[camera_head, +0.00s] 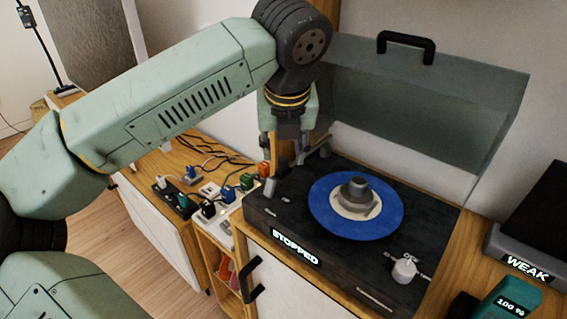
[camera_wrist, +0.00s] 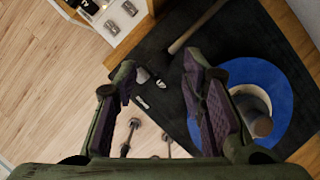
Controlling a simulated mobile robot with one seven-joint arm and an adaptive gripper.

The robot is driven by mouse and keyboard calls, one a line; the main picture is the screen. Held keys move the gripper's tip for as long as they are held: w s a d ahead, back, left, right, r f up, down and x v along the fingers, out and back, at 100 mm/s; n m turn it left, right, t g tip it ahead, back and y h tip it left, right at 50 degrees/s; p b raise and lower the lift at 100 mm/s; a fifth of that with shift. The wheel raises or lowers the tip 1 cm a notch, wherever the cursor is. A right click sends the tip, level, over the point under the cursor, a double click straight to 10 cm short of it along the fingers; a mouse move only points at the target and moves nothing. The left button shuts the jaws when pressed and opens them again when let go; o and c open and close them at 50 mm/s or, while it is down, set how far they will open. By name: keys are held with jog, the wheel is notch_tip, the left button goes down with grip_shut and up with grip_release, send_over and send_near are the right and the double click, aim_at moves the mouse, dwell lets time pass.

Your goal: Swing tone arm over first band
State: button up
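The black turntable (camera_head: 300,215) shows "STOPPED" on its front edge. A blue record (camera_head: 335,218) lies on it, with a grey round piece (camera_head: 357,190) at its middle; the record also shows in the wrist view (camera_wrist: 285,80). A long grey-brown rod (camera_wrist: 197,27), which looks like the tone arm, lies left of the record in the wrist view, just beyond my fingers. In the head view my gripper hides that area. My gripper (camera_head: 303,160) is open and empty over the turntable's left side; its fingers (camera_wrist: 158,82) stand apart in the wrist view.
The clear lid (camera_head: 430,115) stands raised behind the record. A pale cylinder with thin bars (camera_head: 404,269) stands at the deck's right front. Plugs and cables fill a strip (camera_head: 200,195) at left. A device reading "WEAK" (camera_head: 524,266) and a green one (camera_head: 510,300) stand at right.

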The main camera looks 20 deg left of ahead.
aim_at(284, 159)
jog(key=shift+b+x, duration=0.35)
jog(key=shift+x, duration=1.2)
jog(key=shift+c, duration=0.2)
grip_shut()
